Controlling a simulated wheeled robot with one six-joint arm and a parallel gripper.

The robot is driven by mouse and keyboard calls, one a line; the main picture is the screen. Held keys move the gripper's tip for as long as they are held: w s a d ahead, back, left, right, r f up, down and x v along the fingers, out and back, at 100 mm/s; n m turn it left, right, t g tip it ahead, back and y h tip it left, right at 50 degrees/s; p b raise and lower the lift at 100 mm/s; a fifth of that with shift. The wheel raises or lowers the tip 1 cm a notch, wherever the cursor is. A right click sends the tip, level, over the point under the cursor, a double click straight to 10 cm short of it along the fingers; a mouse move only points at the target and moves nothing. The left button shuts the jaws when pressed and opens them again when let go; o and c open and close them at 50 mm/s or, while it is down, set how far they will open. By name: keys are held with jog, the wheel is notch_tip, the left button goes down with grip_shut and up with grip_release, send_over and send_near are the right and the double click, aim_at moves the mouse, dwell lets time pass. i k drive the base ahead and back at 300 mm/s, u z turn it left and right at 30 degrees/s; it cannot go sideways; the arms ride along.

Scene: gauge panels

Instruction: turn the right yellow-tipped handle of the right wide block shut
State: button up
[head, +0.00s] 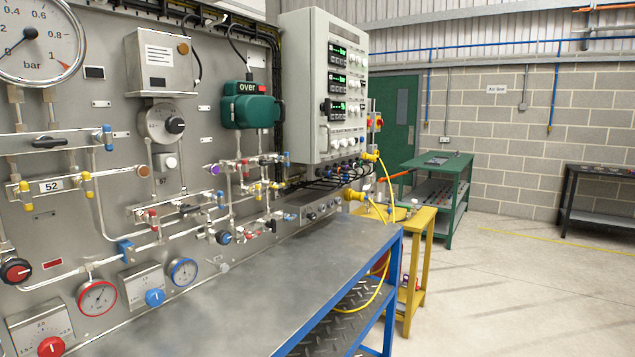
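A wide metal block (62,185) labelled 52 is on the panel at the left. It carries two yellow-tipped handles, one at its left end (26,195) and one at its right end (86,186); both tips hang downward. Farther right, a smaller-looking cluster of valve blocks (243,163) has small yellow-tipped handles (274,186) among red, blue and purple ones. These are too small and crowded for me to tell each handle's exact angle or which block bears it. My gripper is not in view.
A steel-topped bench (270,270) with a blue frame runs below the panel. A grey control cabinet (310,85) juts out above its far end. A yellow stand (415,225) and a green table (436,165) are beyond. The floor (530,290) at right is clear.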

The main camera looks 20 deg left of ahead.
aim_at(274, 185)
jog(key=u, duration=0.05)
jog(key=i, duration=0.7)
jog(key=u, duration=0.85)
jog(key=i, duration=0.6)
jog(key=u, duration=0.55)
